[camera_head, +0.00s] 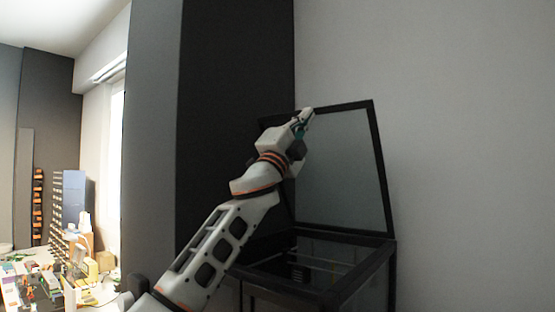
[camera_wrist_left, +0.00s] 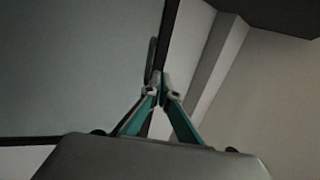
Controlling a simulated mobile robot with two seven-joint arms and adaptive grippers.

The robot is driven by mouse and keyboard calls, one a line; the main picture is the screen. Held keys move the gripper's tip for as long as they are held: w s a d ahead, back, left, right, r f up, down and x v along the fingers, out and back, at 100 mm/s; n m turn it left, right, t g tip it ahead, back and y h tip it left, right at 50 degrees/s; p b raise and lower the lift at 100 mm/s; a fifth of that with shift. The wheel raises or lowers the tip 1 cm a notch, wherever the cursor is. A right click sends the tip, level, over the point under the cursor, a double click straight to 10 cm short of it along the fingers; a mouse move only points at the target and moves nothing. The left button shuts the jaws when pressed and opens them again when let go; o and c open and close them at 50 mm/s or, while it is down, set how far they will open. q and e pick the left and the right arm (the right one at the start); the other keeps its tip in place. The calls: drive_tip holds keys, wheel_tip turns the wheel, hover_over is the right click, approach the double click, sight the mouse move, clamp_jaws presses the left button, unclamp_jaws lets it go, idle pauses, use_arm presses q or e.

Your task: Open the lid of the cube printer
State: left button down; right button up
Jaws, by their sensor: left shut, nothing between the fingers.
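The cube printer (camera_head: 372,262) is a black-framed box in the lower middle of the head view. Its lid (camera_head: 345,178), a black frame with a clear or grey pane, stands raised and nearly upright at the back. My left gripper (camera_head: 305,118) is shut and empty at the lid's upper left, close to its top edge. In the left wrist view my left gripper (camera_wrist_left: 160,90) has its teal fingertips together by a dark frame edge of the lid (camera_wrist_left: 168,45). I cannot tell whether they touch it. My right gripper is not in view.
A grey wall (camera_head: 470,150) is behind and to the right of the printer, with a dark panel (camera_head: 235,90) to its left. A cluttered table (camera_head: 95,290) with small boxes and parts stands far left. The space right of the printer looks clear.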

use_arm(q)
drive_tip(key=shift+w+d+r+g+y+p, duration=0.2)
drive_tip(key=shift+w+d+r+p, duration=0.1)
drive_tip(key=shift+w+d+r, duration=0.25)
drive_tip(key=shift+w+d+r+g+y+p, duration=0.1)
drive_tip(key=shift+w+d+r+g+p, duration=0.2)
drive_tip(key=shift+w, duration=0.3)
drive_tip(key=shift+w+r, duration=0.1)
drive_tip(key=shift+w, duration=0.1)
